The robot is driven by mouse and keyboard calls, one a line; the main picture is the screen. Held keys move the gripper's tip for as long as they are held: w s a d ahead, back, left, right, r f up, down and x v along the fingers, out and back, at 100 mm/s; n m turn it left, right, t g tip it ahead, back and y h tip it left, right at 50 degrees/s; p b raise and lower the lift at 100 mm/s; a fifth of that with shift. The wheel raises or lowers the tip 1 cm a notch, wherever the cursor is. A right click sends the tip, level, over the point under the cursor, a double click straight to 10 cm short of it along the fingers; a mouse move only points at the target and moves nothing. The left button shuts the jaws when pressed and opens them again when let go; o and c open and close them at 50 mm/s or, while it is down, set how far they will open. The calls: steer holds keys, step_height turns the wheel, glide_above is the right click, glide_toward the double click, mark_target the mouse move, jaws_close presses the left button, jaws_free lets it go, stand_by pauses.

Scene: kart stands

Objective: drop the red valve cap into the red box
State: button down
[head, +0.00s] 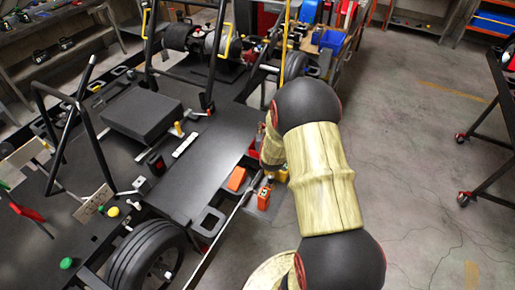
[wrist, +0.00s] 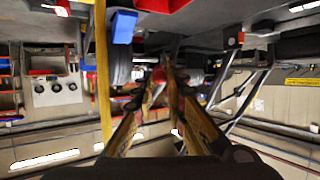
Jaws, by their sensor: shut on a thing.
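My gripper (wrist: 163,84) shows in the wrist view with its two long fingers converging on a small red piece, the red valve cap (wrist: 158,75), at the tips. The cap is small and blurred there. In the head view my arm's own links hide the fingers and the cap. A red box-like thing (wrist: 163,4) is cut off by the top edge of the wrist view, apart from the fingertips. In the head view an orange-red block (head: 237,178) lies on the black kart stand. I cannot tell for certain which thing is the red box.
The black kart stand (head: 205,165) fills the left of the head view, with a tyre (head: 148,256) at its front. A yellow pole (wrist: 103,75) stands left of my fingers in the wrist view. A blue bin (head: 330,39) is behind my arm.

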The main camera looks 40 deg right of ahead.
step_height(320, 180, down, 4)
steer(key=shift+f+b, duration=0.15)
steer(key=shift+b, duration=0.6)
steer(key=c, duration=1.7)
jaws_free()
steer(key=shift+c, duration=0.2)
steer(key=shift+s+a, duration=0.1)
steer(key=v, duration=1.1)
steer(key=shift+s+a+r, duration=0.2)
steer(key=shift+s, duration=0.1)
